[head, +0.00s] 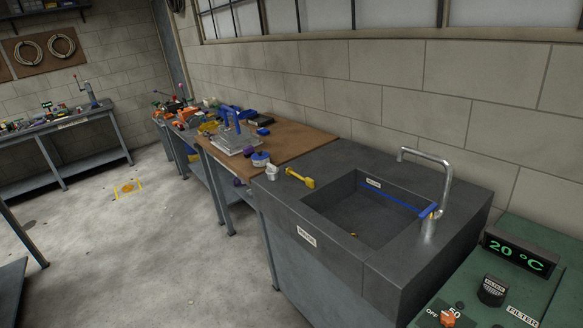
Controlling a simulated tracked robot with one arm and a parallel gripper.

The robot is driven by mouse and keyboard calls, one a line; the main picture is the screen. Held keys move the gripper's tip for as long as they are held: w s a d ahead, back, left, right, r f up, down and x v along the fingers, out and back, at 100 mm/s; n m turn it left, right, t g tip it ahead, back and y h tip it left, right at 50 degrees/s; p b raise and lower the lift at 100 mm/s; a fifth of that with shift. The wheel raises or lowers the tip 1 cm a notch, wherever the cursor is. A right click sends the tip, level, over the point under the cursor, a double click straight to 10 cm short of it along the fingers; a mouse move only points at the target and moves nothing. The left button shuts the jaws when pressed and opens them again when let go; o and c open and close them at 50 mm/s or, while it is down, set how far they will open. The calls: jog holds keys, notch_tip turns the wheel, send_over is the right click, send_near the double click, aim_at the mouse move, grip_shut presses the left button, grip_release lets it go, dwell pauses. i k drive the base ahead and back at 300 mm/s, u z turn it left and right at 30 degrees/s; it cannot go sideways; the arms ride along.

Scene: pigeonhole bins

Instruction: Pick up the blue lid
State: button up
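A small round blue and white thing (261,158) sits near the front corner of the brown-topped bench; its blue upper part may be the blue lid, but it is too small to be sure. A flat blue piece (263,131) lies farther back on the same bench, beside a blue upright frame on a grey base (236,143). My gripper is not in view, so its state and its distance to these things do not show.
A dark counter with a sunken sink (345,218) and tap (438,190) stands in the middle. A yellow tool (300,178) and white cup (272,172) lie on it. A green control panel (525,262) is at lower right. The concrete floor (150,235) at left is mostly clear.

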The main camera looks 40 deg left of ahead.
aim_at(260, 155)
jog(key=u, duration=1.4)
jog(key=i, duration=3.8)
jog(key=z, duration=1.05)
